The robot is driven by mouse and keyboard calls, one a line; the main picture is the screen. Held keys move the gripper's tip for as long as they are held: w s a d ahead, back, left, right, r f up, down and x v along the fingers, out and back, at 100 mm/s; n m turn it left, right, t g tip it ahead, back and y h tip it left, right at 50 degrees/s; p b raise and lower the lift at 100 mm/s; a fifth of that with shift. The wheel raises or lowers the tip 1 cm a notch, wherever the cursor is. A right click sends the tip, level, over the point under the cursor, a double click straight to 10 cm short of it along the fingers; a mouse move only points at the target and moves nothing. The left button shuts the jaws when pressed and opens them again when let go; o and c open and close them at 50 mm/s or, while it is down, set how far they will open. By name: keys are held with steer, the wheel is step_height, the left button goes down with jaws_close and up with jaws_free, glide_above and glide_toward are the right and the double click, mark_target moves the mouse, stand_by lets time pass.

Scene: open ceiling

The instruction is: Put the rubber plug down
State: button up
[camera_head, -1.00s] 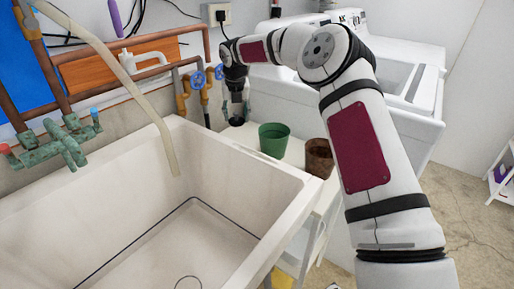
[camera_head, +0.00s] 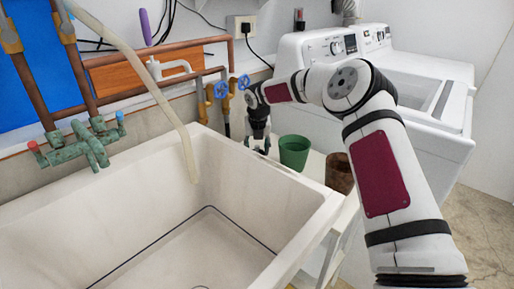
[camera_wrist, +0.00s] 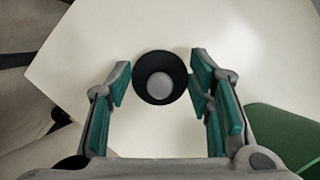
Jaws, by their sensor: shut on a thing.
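The rubber plug (camera_wrist: 160,92) is a round black disc with a grey knob in the middle, seen from above in the wrist view. My gripper (camera_wrist: 160,78) is shut on it, with a teal-padded finger at its left and right sides. The white tabletop (camera_wrist: 255,60) lies below the plug; whether the plug touches it I cannot tell. In the head view my gripper (camera_head: 262,148) points down at the table beside the sink, left of the green pot (camera_head: 294,152). The plug is hard to make out there.
The green pot also shows at the lower right of the wrist view (camera_wrist: 285,130), close to my right-hand finger. A brown pot (camera_head: 340,175) stands farther right. The large sink (camera_head: 305,205) is at the left, and white washing machines (camera_head: 425,100) stand behind. Bare tabletop lies around the plug.

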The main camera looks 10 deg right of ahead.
steer(key=o, duration=1.2)
steer(key=shift+f, duration=0.15)
steer(key=shift+o, duration=0.2)
steer(key=s+a+r+m+h+p, duration=0.1)
steer(key=s+r+m, duration=0.3)
steer(key=s+r, duration=0.55)
steer(key=s+r+m+h+p, duration=0.1)
steer(key=s+r+m, duration=0.3)
steer(key=s+r, duration=0.55)
steer(key=s+d+r+m+g, duration=0.1)
steer(key=s+r+m, duration=0.2)
steer(key=s+m, duration=0.5)
steer(key=s+d+r+m, duration=0.15)
steer(key=s+m, duration=0.25)
steer(key=s, duration=0.7)
steer(key=s+d+r+m+g, duration=0.1)
steer(key=s+r+m, duration=0.2)
steer(key=s+m, duration=0.5)
steer(key=s+f+m+y, duration=0.1)
steer(key=s+f+m, duration=0.1)
steer(key=s, duration=0.5)
steer(key=s+a+f+m+y, duration=0.1)
steer(key=s+f+m, duration=0.2)
steer(key=s, duration=0.4)
steer(key=shift+s+m+y, duration=0.3)
steer(key=shift+s+m, duration=0.1)
steer(key=shift+m, duration=0.3)
